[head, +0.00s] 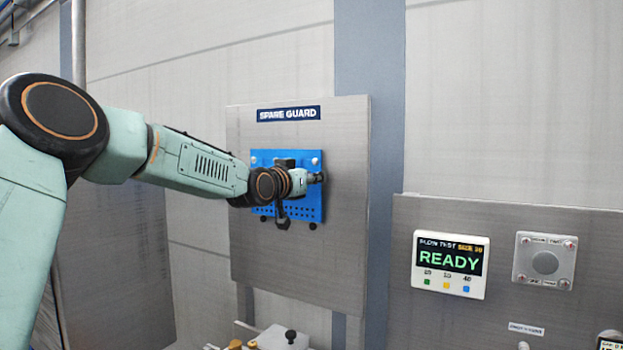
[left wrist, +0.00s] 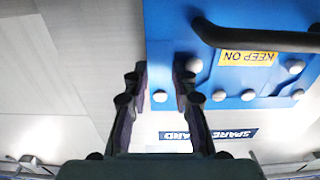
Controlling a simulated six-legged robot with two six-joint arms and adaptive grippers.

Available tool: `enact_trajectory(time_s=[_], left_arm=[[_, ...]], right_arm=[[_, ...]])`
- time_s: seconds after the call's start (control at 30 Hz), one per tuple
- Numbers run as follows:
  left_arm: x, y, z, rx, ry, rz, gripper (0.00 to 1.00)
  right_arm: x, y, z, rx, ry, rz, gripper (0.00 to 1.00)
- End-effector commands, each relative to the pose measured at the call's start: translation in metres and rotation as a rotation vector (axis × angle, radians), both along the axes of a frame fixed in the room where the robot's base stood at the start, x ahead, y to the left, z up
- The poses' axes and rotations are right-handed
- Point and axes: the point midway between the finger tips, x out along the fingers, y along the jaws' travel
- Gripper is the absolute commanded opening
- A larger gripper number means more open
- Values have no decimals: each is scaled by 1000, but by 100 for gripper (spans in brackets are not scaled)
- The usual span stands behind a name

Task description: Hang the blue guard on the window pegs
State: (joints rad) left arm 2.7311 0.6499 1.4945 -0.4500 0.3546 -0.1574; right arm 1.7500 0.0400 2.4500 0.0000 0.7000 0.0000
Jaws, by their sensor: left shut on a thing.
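The blue guard (head: 305,205) is a flat plate with rows of small holes along its bottom. It lies against the grey panel under the SPARE GUARD sign. In the left wrist view, the guard (left wrist: 280,75) shows a black handle (left wrist: 255,38), a yellow KEEP ON label and several pale round knobs. My left gripper (left wrist: 158,68) is at the guard, with a finger on either side of its edge area. It is shut on the guard, but the exact point of contact is unclear. In the head view, my left wrist covers the guard's middle. The window pegs cannot be made out. My right gripper is out of view.
The grey spare guard panel (head: 340,180) stands upright. A second panel at right carries a READY display (head: 450,265) and a square plate with a round disc (head: 545,260). Space before the panels looks clear.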

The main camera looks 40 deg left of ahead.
Motion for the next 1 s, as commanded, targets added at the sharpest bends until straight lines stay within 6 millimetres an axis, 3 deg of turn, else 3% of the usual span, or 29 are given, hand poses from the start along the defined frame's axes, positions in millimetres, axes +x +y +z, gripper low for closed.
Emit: enact_trajectory(time_s=[1.0], left_arm=[[-14, -2, 0, 0, -1, 0, 0]], right_arm=[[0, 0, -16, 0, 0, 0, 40]])
